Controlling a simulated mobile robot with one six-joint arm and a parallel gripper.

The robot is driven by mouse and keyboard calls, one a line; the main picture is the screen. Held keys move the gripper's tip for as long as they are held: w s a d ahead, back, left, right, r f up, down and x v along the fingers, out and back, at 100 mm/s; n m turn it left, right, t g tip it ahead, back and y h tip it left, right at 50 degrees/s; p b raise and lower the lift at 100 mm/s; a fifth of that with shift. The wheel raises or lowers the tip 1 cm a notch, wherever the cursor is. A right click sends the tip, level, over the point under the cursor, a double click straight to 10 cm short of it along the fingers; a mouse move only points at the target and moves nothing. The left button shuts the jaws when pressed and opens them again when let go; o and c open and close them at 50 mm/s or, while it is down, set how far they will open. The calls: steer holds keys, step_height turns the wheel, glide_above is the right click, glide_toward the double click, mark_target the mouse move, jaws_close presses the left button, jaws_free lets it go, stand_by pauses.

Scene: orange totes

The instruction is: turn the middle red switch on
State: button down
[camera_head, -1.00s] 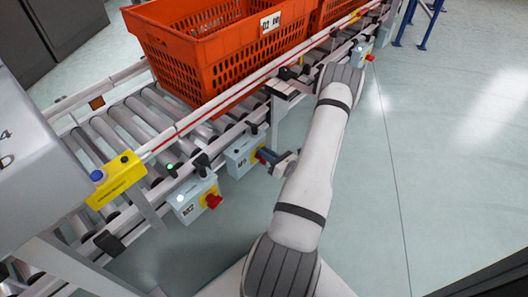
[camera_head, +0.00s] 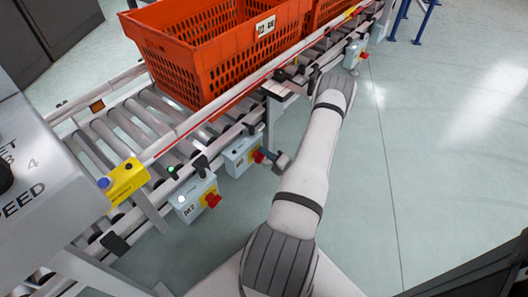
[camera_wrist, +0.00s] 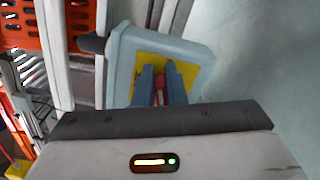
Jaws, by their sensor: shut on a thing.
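The middle switch box (camera_head: 238,158) is grey-blue and hangs on the side of the conveyor, with a red switch (camera_head: 257,156) on its right face. My gripper (camera_head: 267,154) is at this face, its fingers around the red switch. In the wrist view, the box (camera_wrist: 190,49) has a yellow plate (camera_wrist: 152,66), and the red switch (camera_wrist: 160,87) shows between my two fingers, which are shut on it. The fingers hide most of the switch, so its turn position cannot be told.
A nearer switch box (camera_head: 186,203) with a red switch (camera_head: 213,201) hangs to the left; another box (camera_head: 355,50) is farther along at the top right. Orange totes (camera_head: 200,65) stand on the roller conveyor (camera_head: 127,122). The floor right of my arm is clear.

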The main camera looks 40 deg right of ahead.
steer(key=shift+s+a+f+m, duration=0.1)
steer(key=shift+a+f+m, duration=0.2)
steer(key=shift+m, duration=0.65)
steer(key=shift+a+f+m, duration=0.1)
steer(key=shift+f+m, duration=0.25)
steer(key=shift+m, duration=0.6)
steer(key=shift+p, duration=0.3)
steer(key=c, duration=1.5)
jaws_free()
steer(key=shift+d, duration=0.1)
steer(key=shift+d+r, duration=0.1)
steer(key=shift+s+d, duration=0.15)
steer(key=shift+s, duration=0.1)
steer(key=s, duration=0.2)
steer(key=s+p, duration=0.1)
steer(key=s, duration=0.1)
steer(key=s+d, duration=0.1)
steer(key=s, duration=0.2)
steer(key=shift+p, duration=0.4)
